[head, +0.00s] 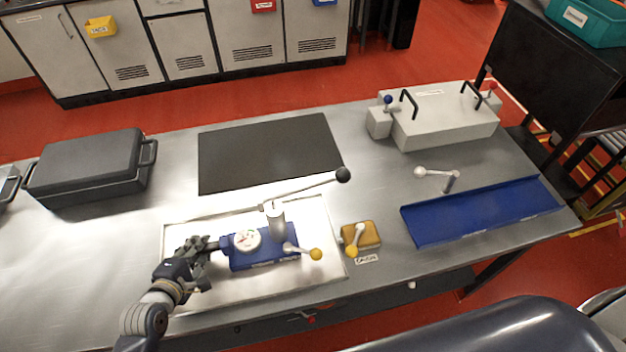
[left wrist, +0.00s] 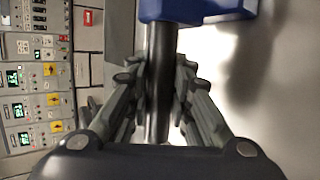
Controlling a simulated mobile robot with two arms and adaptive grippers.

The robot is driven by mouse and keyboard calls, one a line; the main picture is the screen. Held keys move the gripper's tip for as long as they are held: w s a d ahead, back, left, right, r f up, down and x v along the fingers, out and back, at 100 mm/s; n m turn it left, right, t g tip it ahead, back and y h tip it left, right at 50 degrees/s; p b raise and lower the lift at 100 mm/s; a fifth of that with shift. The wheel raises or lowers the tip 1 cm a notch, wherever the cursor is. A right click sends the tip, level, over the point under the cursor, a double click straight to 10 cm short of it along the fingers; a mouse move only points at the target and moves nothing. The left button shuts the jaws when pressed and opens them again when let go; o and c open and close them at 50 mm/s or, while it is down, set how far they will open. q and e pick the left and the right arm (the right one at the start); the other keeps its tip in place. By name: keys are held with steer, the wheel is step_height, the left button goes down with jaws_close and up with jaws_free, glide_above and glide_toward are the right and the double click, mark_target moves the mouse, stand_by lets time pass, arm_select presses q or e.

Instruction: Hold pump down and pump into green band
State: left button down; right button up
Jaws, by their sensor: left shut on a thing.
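The blue hand pump (head: 265,256) stands on a pale tray (head: 318,283) on the metal bench. It carries a round dial gauge (head: 246,240) with a coloured face; its needle reading is too small to tell. A long lever with a black ball end (head: 343,175) slants up to the right from the pump's grey cylinder (head: 276,218). A yellow-knobbed lever (head: 315,254) is at the pump's right front. My left gripper (head: 207,246) is shut on the dark bar at the pump's left end; the bar (left wrist: 159,80) lies between its fingers in the left wrist view. My right gripper is not in view.
A yellow block with a lever (head: 363,235) sits right of the tray. A blue trough (head: 480,212) and a white-knobbed crank (head: 438,175) are farther right. A grey box with handles (head: 445,120), a black mat (head: 268,152) and a dark case (head: 88,167) lie behind.

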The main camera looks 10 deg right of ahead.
arm_select(q)
steer(key=shift+w, duration=0.1)
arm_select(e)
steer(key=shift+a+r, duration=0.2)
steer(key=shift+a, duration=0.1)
arm_select(q)
steer(key=shift+f, duration=0.2)
stand_by(0.4)
steer(key=shift+s, duration=0.2)
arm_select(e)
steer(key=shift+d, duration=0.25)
